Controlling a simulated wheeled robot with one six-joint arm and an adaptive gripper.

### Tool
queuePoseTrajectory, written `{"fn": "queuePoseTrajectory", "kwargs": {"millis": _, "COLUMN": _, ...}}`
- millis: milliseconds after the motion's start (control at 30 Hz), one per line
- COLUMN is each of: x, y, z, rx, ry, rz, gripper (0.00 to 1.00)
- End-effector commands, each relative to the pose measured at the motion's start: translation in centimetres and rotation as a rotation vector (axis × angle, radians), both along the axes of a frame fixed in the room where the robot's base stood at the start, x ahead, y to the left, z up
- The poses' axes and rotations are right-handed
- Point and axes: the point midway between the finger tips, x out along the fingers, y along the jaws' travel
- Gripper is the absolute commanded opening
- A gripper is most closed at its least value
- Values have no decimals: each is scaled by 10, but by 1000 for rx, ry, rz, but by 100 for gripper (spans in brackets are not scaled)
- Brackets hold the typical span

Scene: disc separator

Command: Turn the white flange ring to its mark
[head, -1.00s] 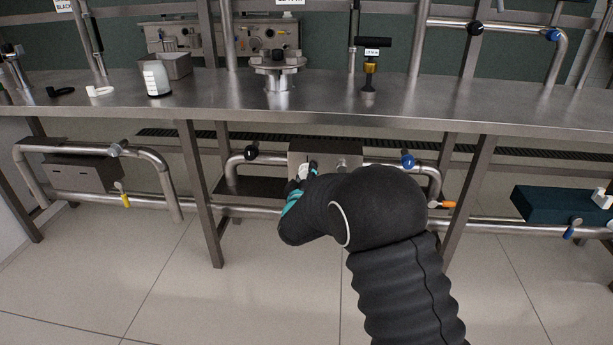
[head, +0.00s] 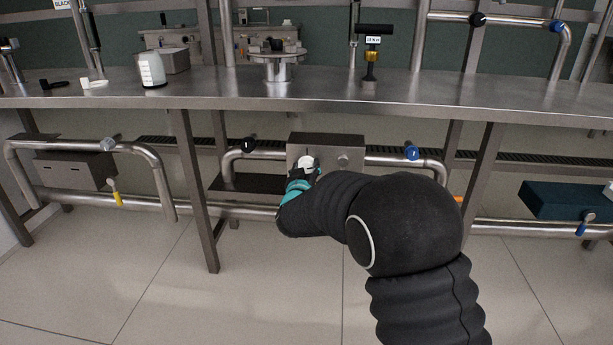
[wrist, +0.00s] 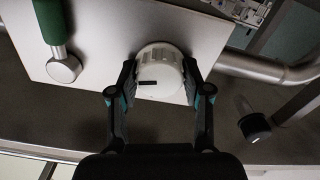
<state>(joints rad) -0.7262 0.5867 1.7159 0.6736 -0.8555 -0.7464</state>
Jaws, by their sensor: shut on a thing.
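The white flange ring (wrist: 158,80) is on the front of a grey metal box, and a short dark line shows on its face in the wrist view. In the head view the ring (head: 305,161) shows just above my gripper (head: 303,172). In the wrist view my gripper (wrist: 159,85) has one finger on each side of the ring and is shut on it. The grey box (head: 328,147) sits under the bench among the pipes. I cannot make out a separate target mark.
In the wrist view a green-handled knob (wrist: 64,66) stands left of the ring, and a black knob (wrist: 255,127) is at lower right. In the head view pipes with a black valve (head: 248,145) and a blue valve (head: 411,153) flank the box. The bench top (head: 200,97) is above.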

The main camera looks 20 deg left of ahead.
Motion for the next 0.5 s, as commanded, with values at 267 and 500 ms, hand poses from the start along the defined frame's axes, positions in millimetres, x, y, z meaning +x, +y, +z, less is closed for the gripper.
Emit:
{"fn": "queuePoseTrajectory", "kwargs": {"millis": 267, "x": 0, "y": 0, "z": -1, "rx": 76, "ry": 21, "rz": 0, "gripper": 14}}
{"fn": "queuePoseTrajectory", "kwargs": {"millis": 500, "x": 0, "y": 0, "z": -1, "rx": 87, "ry": 23, "rz": 0, "gripper": 14}}
